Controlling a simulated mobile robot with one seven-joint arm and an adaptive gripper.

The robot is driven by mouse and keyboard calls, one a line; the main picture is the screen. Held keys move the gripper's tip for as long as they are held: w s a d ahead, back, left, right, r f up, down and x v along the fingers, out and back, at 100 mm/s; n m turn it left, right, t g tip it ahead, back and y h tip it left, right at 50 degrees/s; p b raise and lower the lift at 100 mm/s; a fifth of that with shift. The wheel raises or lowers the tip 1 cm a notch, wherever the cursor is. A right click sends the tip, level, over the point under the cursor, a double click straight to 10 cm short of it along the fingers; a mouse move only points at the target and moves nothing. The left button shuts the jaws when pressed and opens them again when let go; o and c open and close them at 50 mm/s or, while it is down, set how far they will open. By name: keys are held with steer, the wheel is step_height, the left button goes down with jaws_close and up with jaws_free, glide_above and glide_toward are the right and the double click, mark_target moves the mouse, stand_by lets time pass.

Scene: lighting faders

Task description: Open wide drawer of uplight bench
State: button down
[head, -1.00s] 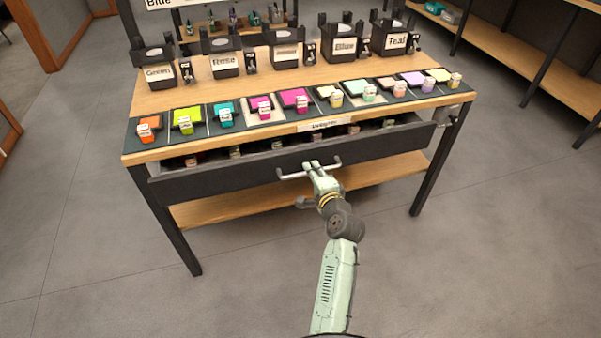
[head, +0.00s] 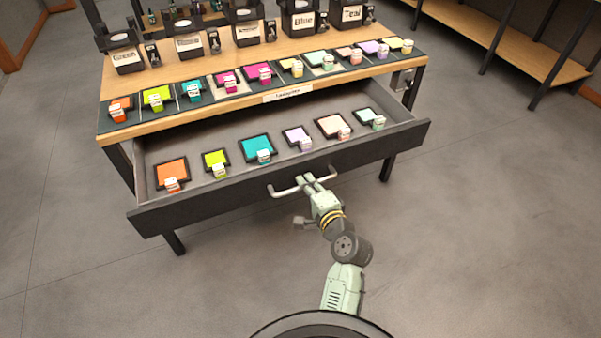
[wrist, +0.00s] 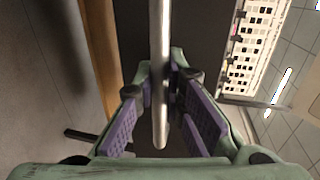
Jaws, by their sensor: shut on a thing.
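The wide drawer (head: 300,178) of the bench (head: 135,90) is pulled well out, showing its dark inside. Its silver bar handle (head: 288,191) is on the middle of the black front. My gripper (head: 313,180) is shut on the handle, near its right part in the head view. In the wrist view the handle (wrist: 158,80) runs between the purple-padded fingers of my gripper (wrist: 163,95).
Several coloured filter squares with small tags, such as an orange one (head: 171,172) and a teal one (head: 257,147), lie in the drawer. More line the bench top, with labelled black lamps (head: 300,18) behind. Floor in front is clear; a wooden shelf (head: 520,50) stands at right.

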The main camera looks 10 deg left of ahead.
steer(key=shift+v, duration=0.8)
steer(key=shift+f, duration=0.15)
steer(key=c, duration=1.7)
jaws_free()
steer(key=shift+o, duration=0.2)
